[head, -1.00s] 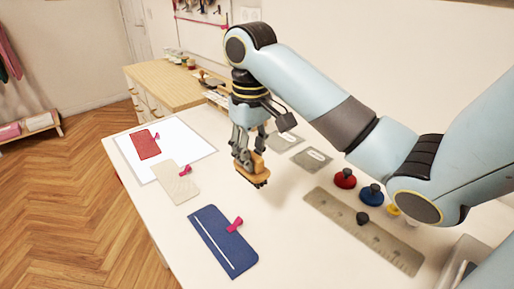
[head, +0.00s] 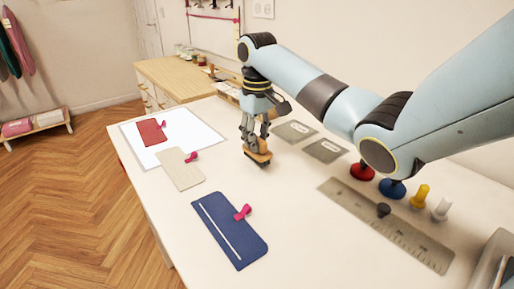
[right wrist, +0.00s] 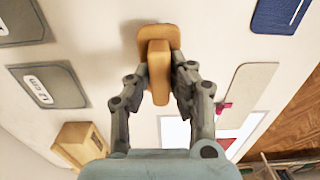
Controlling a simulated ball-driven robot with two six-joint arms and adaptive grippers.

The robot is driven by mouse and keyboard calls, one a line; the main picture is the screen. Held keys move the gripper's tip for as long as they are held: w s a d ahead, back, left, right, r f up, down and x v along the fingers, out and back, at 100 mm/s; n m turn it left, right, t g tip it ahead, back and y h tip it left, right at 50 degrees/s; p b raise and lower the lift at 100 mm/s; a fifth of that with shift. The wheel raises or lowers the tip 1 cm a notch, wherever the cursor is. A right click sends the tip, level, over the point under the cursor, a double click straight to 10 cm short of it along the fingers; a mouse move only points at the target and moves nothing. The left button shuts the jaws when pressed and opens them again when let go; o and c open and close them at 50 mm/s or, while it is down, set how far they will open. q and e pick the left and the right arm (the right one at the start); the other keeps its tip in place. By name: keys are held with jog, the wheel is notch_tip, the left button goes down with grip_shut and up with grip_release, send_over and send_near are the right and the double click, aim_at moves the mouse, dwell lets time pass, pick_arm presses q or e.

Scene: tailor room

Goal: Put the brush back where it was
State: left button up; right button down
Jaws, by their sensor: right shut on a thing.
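The brush (head: 257,154) has a wooden body with dark bristles on its underside. My right gripper (head: 255,144) is shut on it from above, bristles facing down. In the right wrist view the brush (right wrist: 158,52) sits between the fingertips of my right gripper (right wrist: 160,72), its raised grip pinched between them. The brush is over the white table (head: 290,205), left of two grey plates (head: 296,131); I cannot tell whether its bristles touch the table. My left gripper is not in view.
A wooden block (right wrist: 78,143) shows in the right wrist view. Fabric pieces in red (head: 151,133), beige (head: 180,170) and blue (head: 230,230) lie left and front. A ruler (head: 400,232) and coloured knobs (head: 392,188) lie right. The table's middle is clear.

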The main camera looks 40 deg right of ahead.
jog(key=shift+f, duration=1.25)
jog(key=c, duration=1.2)
grip_release()
jog(key=shift+f, duration=0.1)
notch_tip(320, 180, up, 10)
jog(key=shift+f, duration=0.25)
notch_tip(320, 180, up, 3)
jog(key=shift+f+p, duration=0.1)
jog(key=shift+p, duration=0.95)
